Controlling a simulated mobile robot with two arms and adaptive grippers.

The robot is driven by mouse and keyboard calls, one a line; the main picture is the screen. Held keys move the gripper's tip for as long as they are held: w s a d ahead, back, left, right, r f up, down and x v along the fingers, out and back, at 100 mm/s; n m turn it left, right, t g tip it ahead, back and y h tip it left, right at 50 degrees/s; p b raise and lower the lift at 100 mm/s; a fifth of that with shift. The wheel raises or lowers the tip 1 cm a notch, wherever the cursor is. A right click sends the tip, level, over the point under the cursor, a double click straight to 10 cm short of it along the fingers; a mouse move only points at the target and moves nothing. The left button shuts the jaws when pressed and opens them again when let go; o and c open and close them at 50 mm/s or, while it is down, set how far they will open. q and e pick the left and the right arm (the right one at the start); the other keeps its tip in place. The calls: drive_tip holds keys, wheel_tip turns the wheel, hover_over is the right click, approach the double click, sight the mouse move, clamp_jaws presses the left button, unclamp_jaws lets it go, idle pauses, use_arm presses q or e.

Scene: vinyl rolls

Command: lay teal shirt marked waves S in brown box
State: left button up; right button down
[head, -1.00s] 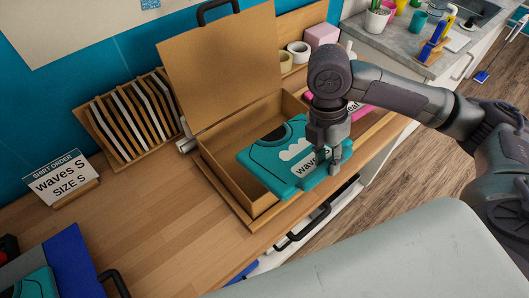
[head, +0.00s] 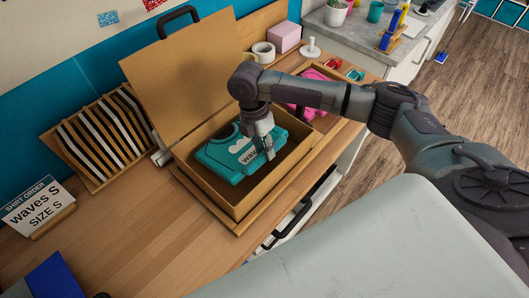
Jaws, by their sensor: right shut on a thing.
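The box's lid (head: 180,75) stands open at the back. My right gripper (head: 268,152) is shut on the shirt's right edge, reaching down into the box. My left gripper is not in view.
A sign (head: 38,206) reading "waves S SIZE S" stands at left, near a slotted rack (head: 98,138). Behind the box are tape rolls (head: 263,51) and a pink block (head: 285,37). A compartment to the right holds a pink item (head: 303,108).

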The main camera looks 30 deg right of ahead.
drive_tip(key=shift+p+x, duration=0.45)
drive_tip(key=shift+x, duration=0.75)
drive_tip(key=shift+w+a+f, duration=0.1)
drive_tip(key=shift+w+f, duration=0.05)
drive_tip(key=shift+f, duration=0.25)
drive_tip(key=c, duration=0.9)
unclamp_jaws()
drive_tip(key=shift+w+r+b, duration=0.15)
drive_tip(key=shift+r+b, duration=0.2)
drive_tip(key=shift+r, duration=0.1)
drive_tip(key=b+v, duration=0.3)
drive_tip(key=v, duration=0.8)
drive_tip(key=shift+r, duration=0.1)
